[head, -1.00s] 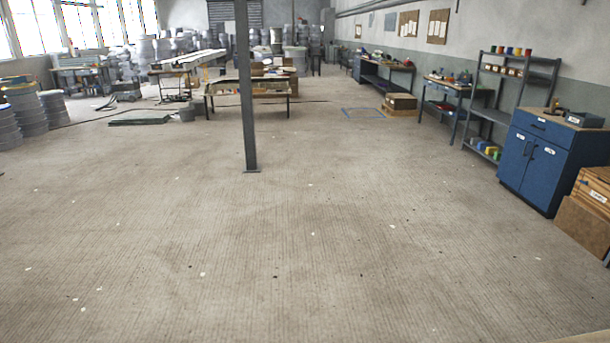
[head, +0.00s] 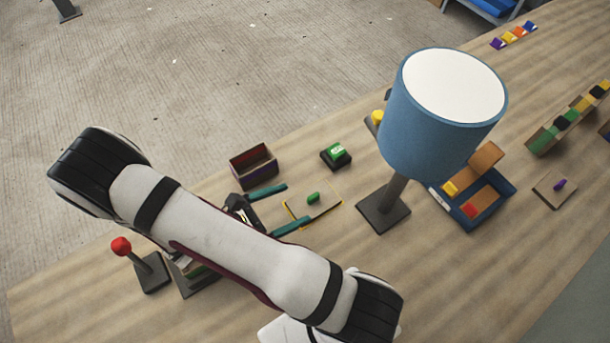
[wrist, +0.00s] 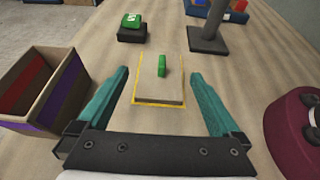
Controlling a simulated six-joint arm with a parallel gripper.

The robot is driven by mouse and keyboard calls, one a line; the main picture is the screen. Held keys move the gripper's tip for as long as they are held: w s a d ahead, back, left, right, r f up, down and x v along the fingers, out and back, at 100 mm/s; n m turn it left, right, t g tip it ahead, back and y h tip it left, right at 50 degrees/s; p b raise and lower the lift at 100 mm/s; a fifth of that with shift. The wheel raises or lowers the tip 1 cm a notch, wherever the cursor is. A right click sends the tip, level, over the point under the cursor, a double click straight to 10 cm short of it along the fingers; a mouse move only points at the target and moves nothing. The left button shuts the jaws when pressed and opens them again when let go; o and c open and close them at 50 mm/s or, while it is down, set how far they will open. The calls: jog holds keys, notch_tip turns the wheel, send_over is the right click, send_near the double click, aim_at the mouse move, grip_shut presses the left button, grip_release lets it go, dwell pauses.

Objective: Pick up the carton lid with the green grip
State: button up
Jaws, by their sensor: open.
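The carton lid (head: 325,204) is a flat tan plate with a small upright green grip (head: 313,197) in its middle. It lies flat on the table, edged by a yellow outline. In the wrist view the lid (wrist: 158,90) lies straight ahead and its green grip (wrist: 162,66) stands clear. My gripper (head: 298,202) has two teal fingers, wide open and empty. In the wrist view my gripper (wrist: 160,75) has one finger on each side of the lid, with the grip between them near the tips. I cannot tell the fingers' height above the table.
An open carton (head: 254,165) stands left of the lid. A green button box (head: 336,156) is beyond it, and a blue-shaded lamp (head: 430,140) stands to the right. A red-knobbed lever (head: 122,247) is at left. Another plate with a purple grip (head: 557,187) lies far right.

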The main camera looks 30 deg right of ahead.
aim_at(314, 196)
jog(key=x, duration=1)
jog(key=shift+s+d, duration=0.15)
jog(key=c, duration=1)
jog(key=shift+r, duration=0.15)
